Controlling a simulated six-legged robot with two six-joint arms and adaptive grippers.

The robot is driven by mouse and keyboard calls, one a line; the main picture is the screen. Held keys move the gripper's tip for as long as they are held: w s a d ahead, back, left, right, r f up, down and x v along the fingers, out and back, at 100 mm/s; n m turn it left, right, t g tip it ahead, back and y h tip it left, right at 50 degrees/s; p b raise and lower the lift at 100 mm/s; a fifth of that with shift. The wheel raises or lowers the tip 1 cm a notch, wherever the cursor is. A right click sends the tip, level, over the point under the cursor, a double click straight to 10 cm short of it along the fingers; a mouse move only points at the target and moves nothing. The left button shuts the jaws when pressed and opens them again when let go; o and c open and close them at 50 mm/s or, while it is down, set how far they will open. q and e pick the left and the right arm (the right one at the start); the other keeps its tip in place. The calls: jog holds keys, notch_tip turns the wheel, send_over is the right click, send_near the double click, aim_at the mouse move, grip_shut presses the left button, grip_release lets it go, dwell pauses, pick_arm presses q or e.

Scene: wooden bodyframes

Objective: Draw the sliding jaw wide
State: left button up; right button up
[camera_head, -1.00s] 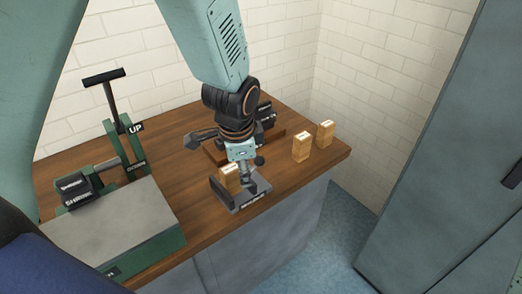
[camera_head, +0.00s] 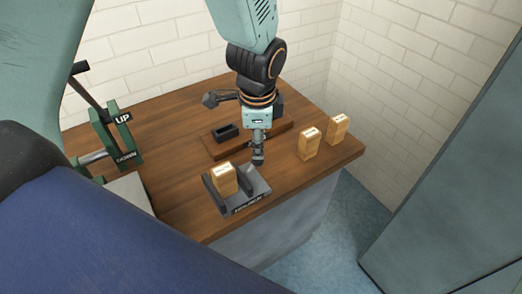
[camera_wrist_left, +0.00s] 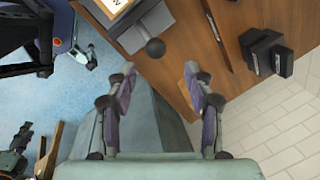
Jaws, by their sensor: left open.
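A grey vise-like fixture (camera_head: 240,203) stands at the table's front edge, with a dark front label. A wooden block (camera_head: 223,180) with a pale top label stands upright between its walls; its top corner also shows in the wrist view (camera_wrist_left: 113,5). The grey jaw plate (camera_head: 248,183) is on the block's right side; I cannot tell whether they touch. A dark ball knob (camera_wrist_left: 155,47) sticks out from the fixture in the wrist view. My left gripper (camera_head: 258,160) is just behind and right of the fixture; its spread fingers (camera_wrist_left: 160,85) are empty, near the knob.
Two wooden blocks (camera_head: 309,143) (camera_head: 338,128) stand to the right. A black holder (camera_head: 227,133) sits on a wooden board behind. A green press with a lever (camera_head: 118,135) stands at left. A grey cabinet (camera_head: 455,180) is at right.

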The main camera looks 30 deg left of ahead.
aim_at(251, 169)
pick_arm(q)
jog(key=f, duration=0.2)
jog(key=f+b, duration=0.1)
jog(key=f, duration=0.1)
jog(key=f+b, duration=0.1)
jog(key=f, duration=0.1)
jog(key=shift+w+a+f, duration=0.2)
jog(key=shift+w+f, duration=0.05)
jog(key=shift+f, duration=0.15)
jog(key=shift+w+a+f, duration=0.1)
jog(key=shift+f, duration=0.1)
jog(key=shift+s+r, duration=0.15)
jog(key=shift+s, duration=0.15)
jog(key=shift+c, duration=0.5)
jog(key=shift+w, duration=0.3)
jog(key=c, duration=0.4)
jog(key=shift+s, duration=0.1)
jog(key=c, duration=0.3)
grip_shut()
pick_arm(e)
jog(key=shift+s+d+f, duration=0.1)
jog(key=shift+s+f, duration=0.1)
jog(key=shift+f, duration=0.45)
jog(key=shift+s+f, duration=0.15)
jog(key=shift+f, duration=0.45)
